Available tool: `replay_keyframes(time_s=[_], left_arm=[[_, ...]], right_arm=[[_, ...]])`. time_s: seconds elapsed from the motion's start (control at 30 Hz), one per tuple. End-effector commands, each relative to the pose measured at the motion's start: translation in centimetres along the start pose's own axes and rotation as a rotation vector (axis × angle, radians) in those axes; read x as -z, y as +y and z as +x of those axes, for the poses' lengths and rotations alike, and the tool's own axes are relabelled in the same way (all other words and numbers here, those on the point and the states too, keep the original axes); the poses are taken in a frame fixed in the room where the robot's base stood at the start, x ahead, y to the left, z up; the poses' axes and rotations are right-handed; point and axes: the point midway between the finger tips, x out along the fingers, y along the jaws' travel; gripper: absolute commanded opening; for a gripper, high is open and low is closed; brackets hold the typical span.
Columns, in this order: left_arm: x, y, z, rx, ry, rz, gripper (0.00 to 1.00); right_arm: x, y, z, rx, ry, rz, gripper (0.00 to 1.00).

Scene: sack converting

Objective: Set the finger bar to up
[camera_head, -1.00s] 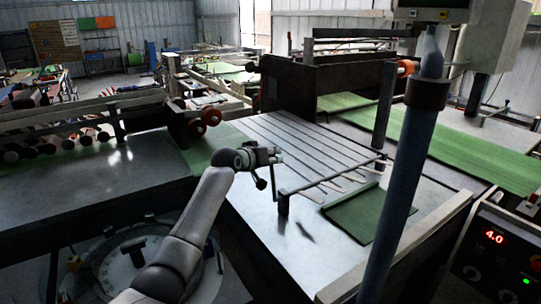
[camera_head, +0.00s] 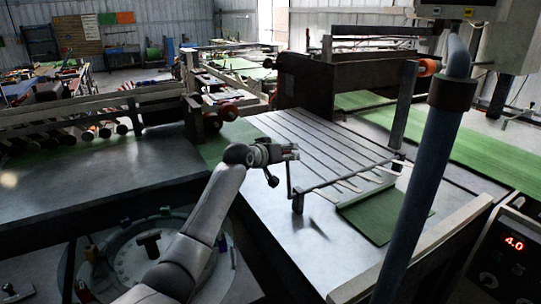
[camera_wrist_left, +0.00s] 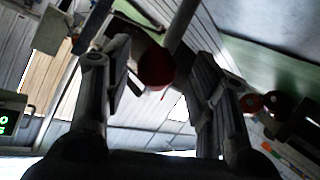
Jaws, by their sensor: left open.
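The finger bar (camera_head: 345,178) is a thin dark bar across the near ends of the pale slats on the machine table. It sits low, close above the slats. A thin upright lever (camera_head: 290,180) rises at its left end, with its top beside my left gripper. My left gripper (camera_head: 294,152) is at the lever's top. In the left wrist view my left gripper (camera_wrist_left: 155,66) has its fingers spread, with a dark red round knob (camera_wrist_left: 157,70) showing between them. I cannot tell whether the fingers touch it. My right gripper is in neither view.
A green sack sheet (camera_head: 375,215) lies on the table right of the bar. A thick dark blue post (camera_head: 425,190) stands in the right foreground. A control panel (camera_head: 505,260) reading 4.0 is at the lower right. Red rollers (camera_head: 228,111) stand behind my left arm.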

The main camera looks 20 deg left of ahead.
Motion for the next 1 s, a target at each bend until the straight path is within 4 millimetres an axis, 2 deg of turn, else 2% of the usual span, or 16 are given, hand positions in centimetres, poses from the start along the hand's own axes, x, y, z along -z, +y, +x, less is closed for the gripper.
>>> replay_keyframes(time_s=[0.6, 0.8, 1.0], left_arm=[[0.0, -0.1, -8.5, 0.001, 0.002, 0.002, 0.52], [0.0, -0.1, -10.1, 0.0, 0.001, 0.001, 0.52], [0.0, -0.1, -10.4, 0.001, 0.0, 0.001, 0.52]], right_arm=[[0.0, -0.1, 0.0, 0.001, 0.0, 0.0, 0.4], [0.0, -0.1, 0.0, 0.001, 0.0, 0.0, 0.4], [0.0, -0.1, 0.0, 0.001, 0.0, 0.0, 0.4]])
